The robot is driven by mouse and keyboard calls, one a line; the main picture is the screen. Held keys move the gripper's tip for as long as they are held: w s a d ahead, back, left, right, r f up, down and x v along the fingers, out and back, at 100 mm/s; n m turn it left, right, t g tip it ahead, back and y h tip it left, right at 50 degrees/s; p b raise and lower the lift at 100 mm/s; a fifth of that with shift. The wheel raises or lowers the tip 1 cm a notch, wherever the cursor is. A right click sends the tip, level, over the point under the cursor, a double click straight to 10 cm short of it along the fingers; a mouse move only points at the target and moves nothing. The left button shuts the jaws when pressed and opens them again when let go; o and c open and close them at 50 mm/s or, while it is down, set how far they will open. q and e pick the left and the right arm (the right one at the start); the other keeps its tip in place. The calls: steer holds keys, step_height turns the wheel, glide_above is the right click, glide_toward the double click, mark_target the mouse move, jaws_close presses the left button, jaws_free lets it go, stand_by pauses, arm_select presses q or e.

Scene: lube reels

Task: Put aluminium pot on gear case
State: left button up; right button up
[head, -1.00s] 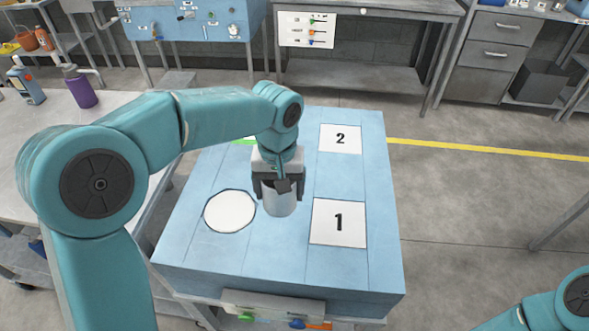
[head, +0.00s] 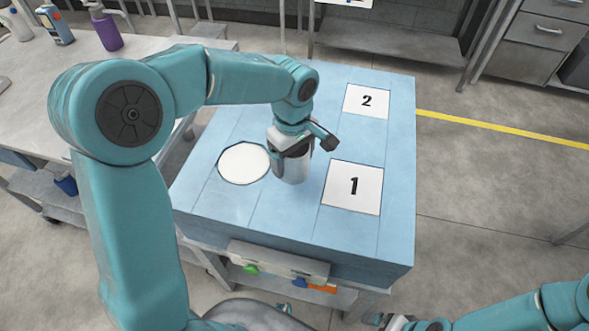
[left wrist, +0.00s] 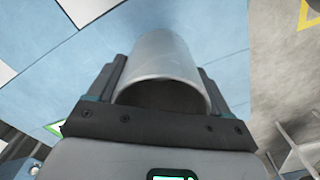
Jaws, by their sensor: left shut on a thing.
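My left gripper (head: 292,146) is shut on the aluminium pot (head: 292,170), a plain silver-grey cylinder. In the left wrist view the pot (left wrist: 165,55) sits between the two fingers (left wrist: 160,92), its open, dark mouth facing the camera. The pot is over the light blue block (head: 265,205), between a white disc (head: 244,163) and a white square marked 1 (head: 352,187). I cannot tell whether its base touches the surface. No part is labelled as a gear case. My right arm (head: 530,310) enters at the lower right; its jaws are not clear.
A white square marked 2 (head: 367,101) lies farther back on the block. A grey bench (head: 60,105) with a purple bottle (head: 106,31) stands at left. A metal table (head: 390,41) is behind. Below the block's front edge are green, blue and orange items.

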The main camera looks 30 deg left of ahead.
mark_target(294, 172)
arm_select(q)
steer(key=shift+f, duration=2.65)
steer(key=shift+d, duration=0.1)
steer(key=shift+f, duration=0.1)
steer(key=o, duration=1)
steer(key=shift+w, duration=0.1)
step_height(294, 172, up, 12)
steer(key=shift+r, duration=0.15)
